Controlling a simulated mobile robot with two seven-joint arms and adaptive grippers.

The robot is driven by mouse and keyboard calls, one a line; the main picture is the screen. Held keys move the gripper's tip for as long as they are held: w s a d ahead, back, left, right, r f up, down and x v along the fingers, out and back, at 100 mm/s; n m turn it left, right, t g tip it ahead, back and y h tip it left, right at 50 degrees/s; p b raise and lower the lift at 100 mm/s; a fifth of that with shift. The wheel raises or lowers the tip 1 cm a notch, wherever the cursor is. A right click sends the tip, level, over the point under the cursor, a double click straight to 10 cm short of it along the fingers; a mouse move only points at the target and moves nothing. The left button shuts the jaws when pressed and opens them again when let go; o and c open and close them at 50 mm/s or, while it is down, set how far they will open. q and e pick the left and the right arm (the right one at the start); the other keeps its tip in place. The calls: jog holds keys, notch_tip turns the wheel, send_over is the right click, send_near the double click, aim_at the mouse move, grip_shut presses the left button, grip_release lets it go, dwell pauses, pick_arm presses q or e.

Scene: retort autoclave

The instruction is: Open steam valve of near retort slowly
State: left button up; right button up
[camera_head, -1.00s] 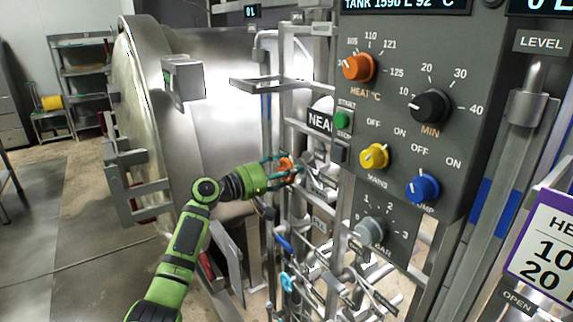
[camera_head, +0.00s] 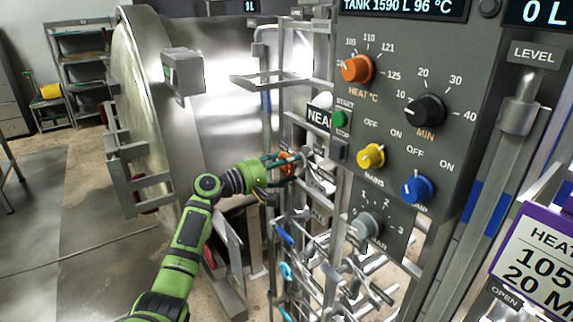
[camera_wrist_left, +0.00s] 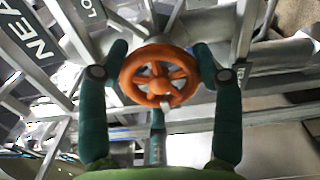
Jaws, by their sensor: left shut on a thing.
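The steam valve's orange handwheel (camera_head: 287,163) is on the pipework left of the NEAR sign (camera_head: 319,117). In the left wrist view the orange wheel (camera_wrist_left: 158,84) faces me, round with spokes and a small pale mark on its lower rim. My left gripper (camera_head: 284,168) is shut on the wheel, with one teal finger on each side of the rim. In the left wrist view the gripper's fingertips (camera_wrist_left: 160,52) straddle the wheel's upper part. The stem behind the wheel is mostly hidden. My right gripper is not in view.
The grey control panel (camera_head: 395,135) with several coloured knobs stands close on the right. Pipes and small valves with blue handles (camera_head: 284,234) crowd below the wheel. The big round retort door (camera_head: 140,110) stands open at left. Floor at left is clear.

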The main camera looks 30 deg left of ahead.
pick_arm(q)
jog(key=shift+a+r, duration=0.3)
jog(key=shift+a, duration=0.05)
jog(key=o, duration=1.2)
jog(key=shift+w, duration=0.1)
jog(key=shift+c, duration=0.2)
jog(key=shift+w+a+f, duration=0.1)
jog(key=shift+a+f, duration=0.1)
jog(key=shift+f, duration=0.15)
jog(key=shift+s+d, duration=0.15)
jog(key=shift+s, duration=0.15)
jog(key=v, duration=1.1)
jog(key=shift+s+a, duration=0.25)
